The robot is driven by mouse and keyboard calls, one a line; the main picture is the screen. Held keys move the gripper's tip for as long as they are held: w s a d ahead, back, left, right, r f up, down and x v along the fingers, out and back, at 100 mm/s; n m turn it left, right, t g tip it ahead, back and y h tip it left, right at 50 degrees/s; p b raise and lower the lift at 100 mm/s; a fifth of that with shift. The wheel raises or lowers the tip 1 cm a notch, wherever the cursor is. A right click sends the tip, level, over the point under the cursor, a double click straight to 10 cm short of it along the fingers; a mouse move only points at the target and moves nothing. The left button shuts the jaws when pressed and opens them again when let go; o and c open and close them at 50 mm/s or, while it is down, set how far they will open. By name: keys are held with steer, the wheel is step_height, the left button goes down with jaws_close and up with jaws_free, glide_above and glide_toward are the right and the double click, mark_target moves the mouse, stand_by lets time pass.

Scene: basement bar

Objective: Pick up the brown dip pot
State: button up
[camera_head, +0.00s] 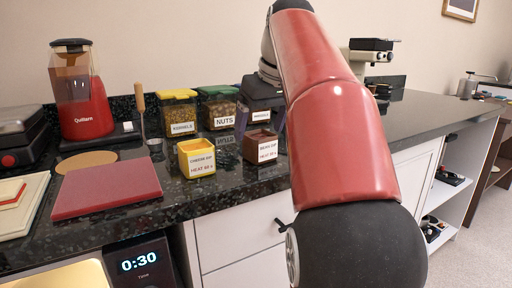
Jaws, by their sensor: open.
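The brown dip pot (250,142) is a small square pot with a white label, apparently reading "BEAN DIP". It stands upright on the dark speckled counter (222,172), left of my red arm. My gripper (260,128) points down with its dark fingers apart, seen just above and behind the pot in the picture. Nothing shows held between the fingers. I cannot tell how far the fingertips are from the pot. My arm crosses the counter to the right of the pot and hides what lies behind it.
A yellow cheese dip pot (183,161) stands left of the brown one. Jars of kernels (179,112) and nuts (218,108) stand behind. A red board (107,189), a red blender (84,108) and a wooden-handled tool (140,101) are further left. A microwave clock (140,262) reads 0:30 below.

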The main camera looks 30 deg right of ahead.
mark_target(261, 134)
steer(key=x, duration=0.2)
steer(key=b+x, duration=0.1)
steer(key=x, duration=0.3)
steer(key=shift+w+d+r, duration=0.1)
steer(key=shift+d, duration=0.25)
steer(key=c, duration=1.2)
steer(key=shift+r, duration=0.1)
step_height(261, 134, up, 8)
steer(key=p, duration=0.3)
steer(key=shift+r+p, duration=0.1)
steer(key=shift+p, duration=0.2)
steer(key=shift+r+b, duration=0.35)
steer(key=shift+r, duration=0.45)
